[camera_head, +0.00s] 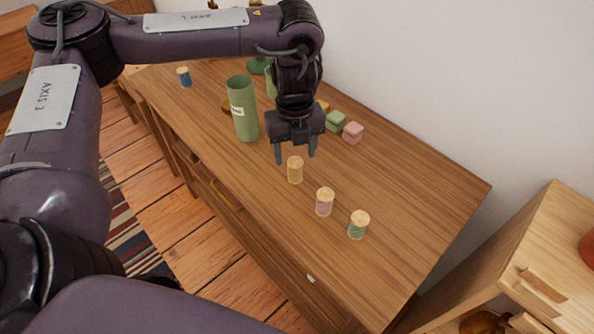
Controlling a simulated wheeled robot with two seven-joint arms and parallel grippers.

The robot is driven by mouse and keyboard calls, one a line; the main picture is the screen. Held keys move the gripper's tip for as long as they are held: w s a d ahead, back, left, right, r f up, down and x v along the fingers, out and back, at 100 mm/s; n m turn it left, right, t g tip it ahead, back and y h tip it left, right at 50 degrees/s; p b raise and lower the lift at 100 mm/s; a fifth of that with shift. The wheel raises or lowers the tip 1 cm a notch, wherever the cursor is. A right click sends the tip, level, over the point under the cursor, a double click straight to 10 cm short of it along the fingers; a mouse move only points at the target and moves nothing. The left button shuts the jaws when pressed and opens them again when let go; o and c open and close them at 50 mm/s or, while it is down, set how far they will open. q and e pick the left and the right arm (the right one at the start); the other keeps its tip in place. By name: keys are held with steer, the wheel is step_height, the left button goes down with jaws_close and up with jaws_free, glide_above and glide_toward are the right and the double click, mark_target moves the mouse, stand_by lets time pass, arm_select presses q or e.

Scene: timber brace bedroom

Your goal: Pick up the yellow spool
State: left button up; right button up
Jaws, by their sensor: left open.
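The yellow spool (295,171) stands upright on the wooden dresser top, with a pale wooden cap and a yellow body. My left gripper (295,155) points down, its two fingers apart and empty. In the picture its fingertips are just above the yellow spool, one to either side of its top; the exact height of the gap is hard to tell. A pink spool (324,203) and a green spool (358,226) stand upright in a row to the right and nearer. My right gripper is not in view.
A blue spool (184,77) stands at the far left. The dresser top (420,190) is clear at right.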

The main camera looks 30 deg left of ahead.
mark_target(295, 161)
arm_select(q)
steer(key=shift+s+f, duration=0.15)
steer(key=shift+f, duration=0.7)
step_height(295, 161, down, 4)
steer(key=shift+d+f+b, duration=0.1)
steer(key=shift+b, duration=0.35)
steer(key=c, duration=1)
steer(key=shift+c, duration=0.2)
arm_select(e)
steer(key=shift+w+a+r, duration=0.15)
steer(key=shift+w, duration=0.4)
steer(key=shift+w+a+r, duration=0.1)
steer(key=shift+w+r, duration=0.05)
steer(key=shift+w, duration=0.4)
arm_select(q)
steer(key=shift+r, duration=0.7)
step_height(295, 161, up, 3)
steer(key=shift+f+p, duration=0.15)
steer(key=shift+p, duration=0.2)
step_height(295, 161, up, 16)
steer(key=p, duration=0.5)
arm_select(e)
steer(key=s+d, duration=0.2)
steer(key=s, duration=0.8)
